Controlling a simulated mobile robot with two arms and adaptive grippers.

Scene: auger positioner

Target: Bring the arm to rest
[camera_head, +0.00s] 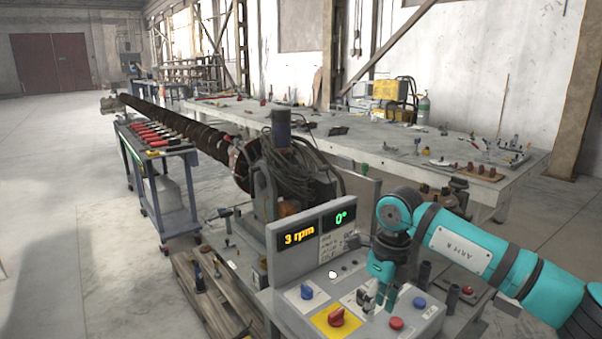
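My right arm (480,250), teal with a label plate reading ARM R, comes in from the right edge. Its gripper (376,297) hangs downward over the grey control panel (290,317), near the blue and red buttons. The fingers are small and overlap the panel parts behind them, so I cannot tell whether they are open or shut, or whether they touch the panel. My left gripper is not in view. The display (312,232) behind the panel reads 3 rpm and 0°.
The panel carries a red knob (337,317) on a yellow plate, a blue knob (306,292), a red button (396,323) and a blue button (419,302). Behind it a long rusty auger (190,128) extends back. A tool cart (160,200) stands left; a long workbench (400,146) stands behind.

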